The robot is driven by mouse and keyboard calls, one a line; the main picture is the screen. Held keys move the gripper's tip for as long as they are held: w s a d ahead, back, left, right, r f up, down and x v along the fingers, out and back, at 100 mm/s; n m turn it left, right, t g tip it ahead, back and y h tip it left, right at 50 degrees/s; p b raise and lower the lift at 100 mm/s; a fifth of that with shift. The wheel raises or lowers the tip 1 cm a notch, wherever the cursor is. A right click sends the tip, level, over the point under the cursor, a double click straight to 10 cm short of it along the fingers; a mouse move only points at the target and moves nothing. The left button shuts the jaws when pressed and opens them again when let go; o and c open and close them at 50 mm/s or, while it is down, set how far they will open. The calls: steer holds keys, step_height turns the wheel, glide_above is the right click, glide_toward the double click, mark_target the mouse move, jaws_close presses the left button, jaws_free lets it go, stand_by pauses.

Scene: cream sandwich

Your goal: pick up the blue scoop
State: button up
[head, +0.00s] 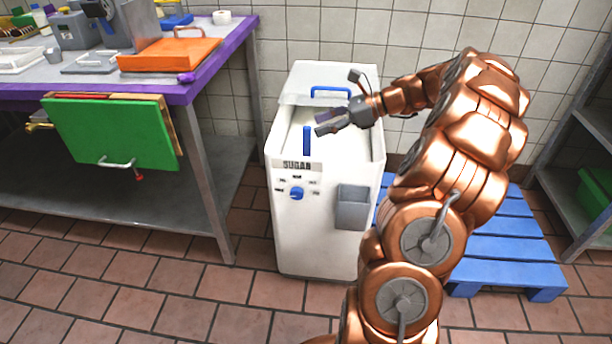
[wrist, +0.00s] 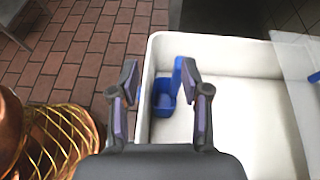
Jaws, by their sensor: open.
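The blue scoop (wrist: 162,103) is inside the white sugar bin (wrist: 154,58), near one wall, with its handle rising at the side of the bin. In the head view only its upright blue handle (head: 306,140) shows in the bin's opening. My gripper (head: 323,123) is over the bin's open top, near the handle. In the wrist view my gripper (wrist: 159,68) is open, and the scoop appears between and beyond its two fingers. The fingers hold nothing. I cannot tell how far the fingers are from the scoop.
The bin's clear lid (head: 292,97) with a blue handle is at its back. A grey holder (head: 353,208) hangs on its front. A purple-edged table (head: 217,80) with an orange tray (head: 168,54) stands left. A blue pallet (head: 500,250) lies right, near a metal shelf (head: 580,135).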

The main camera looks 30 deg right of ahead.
mark_target(307, 130)
steer(key=shift+m+t, duration=0.5)
steer(key=shift+m, duration=0.2)
steer(key=shift+w+a+f+b, duration=0.3)
steer(key=shift+w+f+b, duration=0.15)
steer(key=shift+w+f, duration=0.35)
steer(key=shift+w+a+f+b, duration=0.35)
steer(key=shift+w+f+b, duration=0.2)
steer(key=shift+w, duration=0.3)
steer(key=shift+w+a+f+b, duration=0.3)
steer(key=shift+w+f+b, duration=0.1)
steer(key=shift+w+f, duration=0.4)
steer(key=shift+c, duration=0.4)
jaws_close()
